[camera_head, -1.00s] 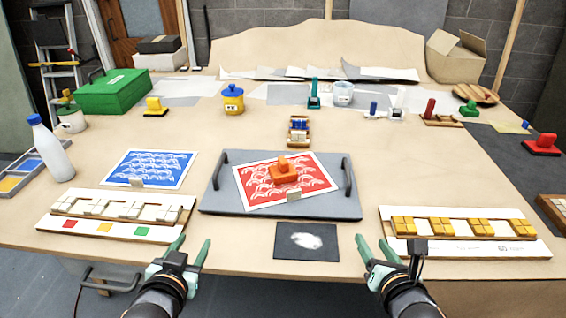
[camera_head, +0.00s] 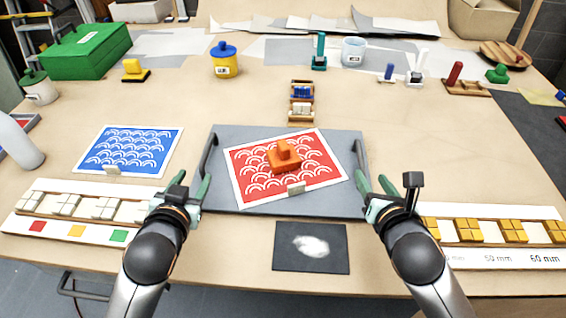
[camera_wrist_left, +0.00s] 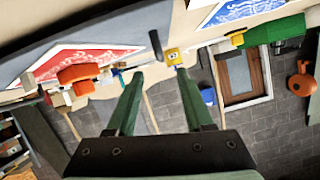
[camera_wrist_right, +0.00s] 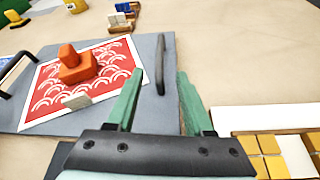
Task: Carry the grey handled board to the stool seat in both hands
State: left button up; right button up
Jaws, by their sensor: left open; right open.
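The grey handled board (camera_head: 230,140) lies flat on the table with a dark upright handle at each side. A red patterned sheet (camera_head: 322,150) lies on it with an orange stamp block (camera_head: 285,157) and a small pale block (camera_head: 296,188) on top. My left gripper (camera_head: 190,186) is open near the board's left handle (camera_head: 208,155). My right gripper (camera_head: 372,186) is open near the right handle (camera_head: 359,156). In the right wrist view the right handle (camera_wrist_right: 160,64) stands ahead of the open fingers, untouched. The left wrist view shows the left handle (camera_wrist_left: 155,44) beyond the open fingers. No stool is recognisable.
A blue patterned sheet (camera_head: 130,150) and a tile rack (camera_head: 70,205) lie left. A yellow-tile rack (camera_head: 490,232) lies right. A dark card (camera_head: 311,247) lies in front of the board. Pots and stamps stand behind, including a yellow jar (camera_head: 225,62).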

aim_at(207, 153)
pick_arm(q)
jog(key=x, duration=1.2)
jog(key=shift+w+f, duration=0.1)
jog(key=shift+w, duration=0.2)
pick_arm(e)
jog(key=x, duration=1.2)
jog(key=shift+w+f, duration=0.1)
jog(key=shift+w, duration=0.2)
pick_arm(q)
jog(key=shift+c, duration=0.4)
pick_arm(e)
jog(key=shift+c, duration=0.4)
pick_arm(q)
grip_shut()
pick_arm(e)
grip_shut()
pick_arm(q)
jog(key=shift+a, duration=0.1)
jog(key=shift+r, duration=0.3)
pick_arm(e)
jog(key=shift+r, duration=0.25)
